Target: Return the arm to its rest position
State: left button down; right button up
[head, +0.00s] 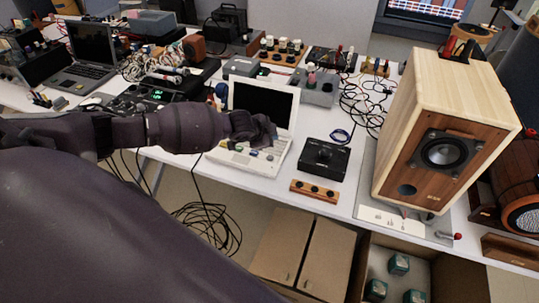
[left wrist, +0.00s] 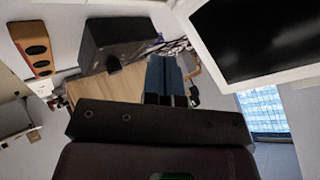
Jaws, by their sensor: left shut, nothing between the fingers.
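My left arm comes in from the left in the head view and reaches over the table. Its gripper (head: 262,132) is in front of the white laptop (head: 268,105), covering part of its keyboard. The gripper is shut with nothing held. In the left wrist view the closed fingers (left wrist: 165,75) point away from the camera, with the laptop's dark screen (left wrist: 255,35) to the right. My right gripper is not in view.
A black box (head: 324,158) and a wooden strip with knobs (head: 314,191) lie right of the laptop. A large wooden speaker (head: 440,150) stands at the right. Cardboard boxes (head: 303,255) and a cable coil (head: 208,228) are on the floor. Cables clutter the table's back.

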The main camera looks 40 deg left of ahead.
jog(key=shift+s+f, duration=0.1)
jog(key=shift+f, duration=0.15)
pick_arm(q)
jog(key=s+d+r+n+t+h, duration=0.1)
jog(key=s+d+r+t+h, duration=0.15)
jog(key=d, duration=0.45)
jog(key=s+d+r+t+h, duration=0.1)
jog(key=s+d, duration=0.2)
jog(key=d, duration=0.4)
jog(key=s+a+f+n+y, duration=0.2)
jog(key=s+f+n, duration=0.2)
jog(key=s, duration=0.8)
jog(key=s+a+f+n+y, duration=0.2)
jog(key=s+f+n, duration=0.3)
jog(key=s, duration=0.7)
notch_tip(320, 180, down, 2)
jog(key=shift+f+g+y, duration=0.1)
jog(key=shift+g+y, duration=0.35)
jog(key=shift+y, duration=0.3)
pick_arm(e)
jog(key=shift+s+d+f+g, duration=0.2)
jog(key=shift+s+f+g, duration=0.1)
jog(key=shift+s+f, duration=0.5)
pick_arm(q)
jog(key=shift+a, duration=0.1)
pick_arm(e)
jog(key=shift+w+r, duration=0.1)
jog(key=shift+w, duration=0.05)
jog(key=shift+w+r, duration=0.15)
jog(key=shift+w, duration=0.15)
